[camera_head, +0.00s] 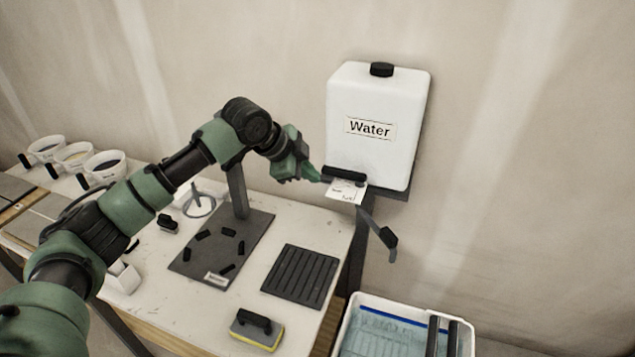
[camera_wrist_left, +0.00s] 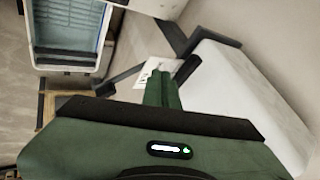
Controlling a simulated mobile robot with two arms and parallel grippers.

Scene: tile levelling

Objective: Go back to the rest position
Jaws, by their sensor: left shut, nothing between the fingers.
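My left arm reaches in from the left over the table in the head view. Its green gripper (camera_head: 316,175) is shut and empty, with the fingertips close to a black bar at the lower front of the white water tank (camera_head: 378,125). I cannot tell whether they touch it. In the left wrist view the shut fingers (camera_wrist_left: 162,78) point toward a small white card (camera_wrist_left: 155,72) and the black bar beside the tank (camera_wrist_left: 245,100). The card (camera_head: 346,191) hangs below the bar in the head view. My right gripper is not in view.
A worktable holds a dark board (camera_head: 222,250) with small black pieces, a ribbed black mat (camera_head: 300,276) and a yellow-edged sponge (camera_head: 256,330). Several white cups stand far left. A black lever (camera_head: 385,234) juts below the tank. A tub (camera_head: 352,318) stands below right.

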